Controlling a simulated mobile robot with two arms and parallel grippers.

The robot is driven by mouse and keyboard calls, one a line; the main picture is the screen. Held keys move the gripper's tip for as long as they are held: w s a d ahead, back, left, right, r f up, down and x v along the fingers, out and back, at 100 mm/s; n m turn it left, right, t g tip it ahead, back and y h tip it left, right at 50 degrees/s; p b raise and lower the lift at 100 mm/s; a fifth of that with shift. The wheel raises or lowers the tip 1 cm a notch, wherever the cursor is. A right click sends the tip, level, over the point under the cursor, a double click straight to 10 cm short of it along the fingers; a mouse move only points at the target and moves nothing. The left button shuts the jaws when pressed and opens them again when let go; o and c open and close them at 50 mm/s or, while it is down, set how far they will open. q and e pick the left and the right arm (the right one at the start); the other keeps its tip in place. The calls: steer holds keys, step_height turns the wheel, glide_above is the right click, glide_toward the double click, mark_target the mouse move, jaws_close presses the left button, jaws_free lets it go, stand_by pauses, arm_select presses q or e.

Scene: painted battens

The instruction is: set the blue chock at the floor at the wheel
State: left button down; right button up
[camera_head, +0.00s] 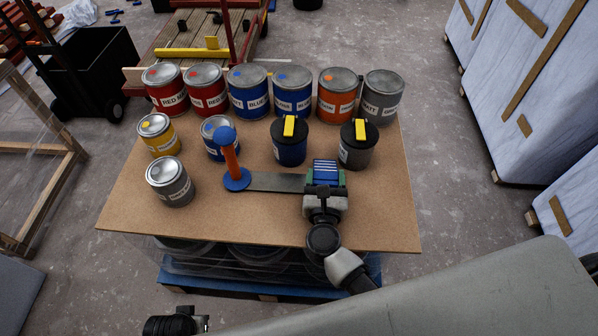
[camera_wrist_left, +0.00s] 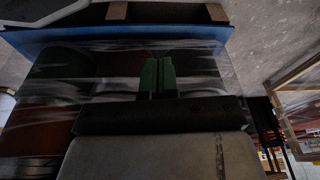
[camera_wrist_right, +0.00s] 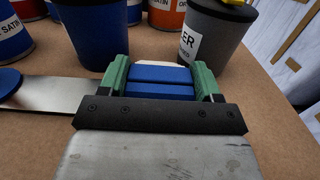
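A ridged blue block (camera_wrist_right: 163,82), which looks like the blue chock, sits between the green fingers of my right gripper (camera_wrist_right: 163,85). The fingers meet both its sides. In the head view the blue block (camera_head: 326,172) is at the right end of a grey metal strip (camera_head: 278,183), over the brown board; I cannot tell whether it is clear of the board. My left gripper (camera_wrist_left: 157,77) is shut and empty, low beside a blue pallet and wrapped drums. A black cart (camera_head: 88,62) with wheels stands at far left, and a low wooden trolley (camera_head: 190,62) at the back. The chock's wheel cannot be made out clearly.
Several paint cans stand on the brown board (camera_head: 250,222), in a back row and nearer at left. Two dark lidded cans with yellow tops (camera_head: 289,148) are just beyond my right gripper. An orange handle (camera_head: 232,160) with blue ends stands left. Floor right of the board is clear.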

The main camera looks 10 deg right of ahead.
steer(key=c, duration=0.7)
arm_select(q)
steer(key=shift+w, duration=0.1)
arm_select(e)
steer(key=shift+r, duration=0.1)
